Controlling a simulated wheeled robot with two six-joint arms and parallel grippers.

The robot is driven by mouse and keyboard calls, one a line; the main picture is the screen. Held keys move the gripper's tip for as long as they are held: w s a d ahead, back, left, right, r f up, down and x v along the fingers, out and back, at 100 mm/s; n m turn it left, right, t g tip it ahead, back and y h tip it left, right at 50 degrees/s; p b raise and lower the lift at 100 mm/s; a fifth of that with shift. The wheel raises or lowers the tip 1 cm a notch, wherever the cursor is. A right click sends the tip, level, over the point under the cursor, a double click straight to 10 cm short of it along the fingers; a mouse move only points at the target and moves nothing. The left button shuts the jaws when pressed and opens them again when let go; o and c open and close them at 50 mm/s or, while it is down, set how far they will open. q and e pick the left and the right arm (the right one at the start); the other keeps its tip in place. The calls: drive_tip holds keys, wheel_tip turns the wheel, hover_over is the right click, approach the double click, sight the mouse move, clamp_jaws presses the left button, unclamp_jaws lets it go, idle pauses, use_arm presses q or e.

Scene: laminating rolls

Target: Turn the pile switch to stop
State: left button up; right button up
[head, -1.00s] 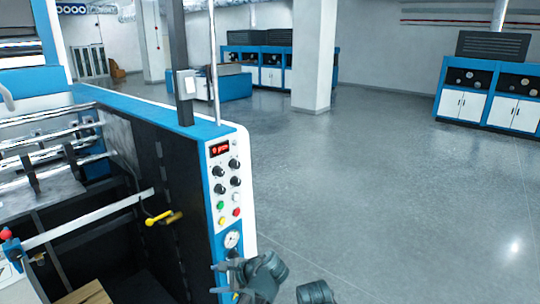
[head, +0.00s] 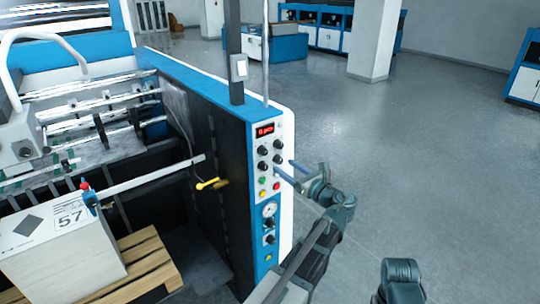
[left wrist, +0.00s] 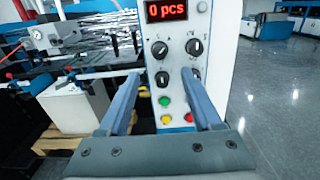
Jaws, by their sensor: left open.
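The control panel (head: 288,200) is on the end of the blue and white machine. Below are several black rotary knobs (left wrist: 194,47) and green (left wrist: 164,101), yellow (left wrist: 166,119) and red (left wrist: 189,117) buttons. I cannot read which knob is the pile switch. My left gripper (head: 285,168) is open and empty in front of the panel. In the left wrist view its fingers (left wrist: 162,75) frame the lower-left knob (left wrist: 162,79); the lower-right knob is partly hidden behind a finger.
A paper stack (head: 62,250) marked 57 sits on a wooden pallet (head: 145,265) left of the panel. A yellow handle (head: 212,184) sticks out from the machine's dark inner side. The grey floor (head: 430,170) to the right is open, with blue cabinets behind.

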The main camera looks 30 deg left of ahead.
sight(265, 153)
use_arm(q)
drive_tip(key=x, duration=1)
drive_tip(key=shift+c, duration=0.3)
clamp_jaws()
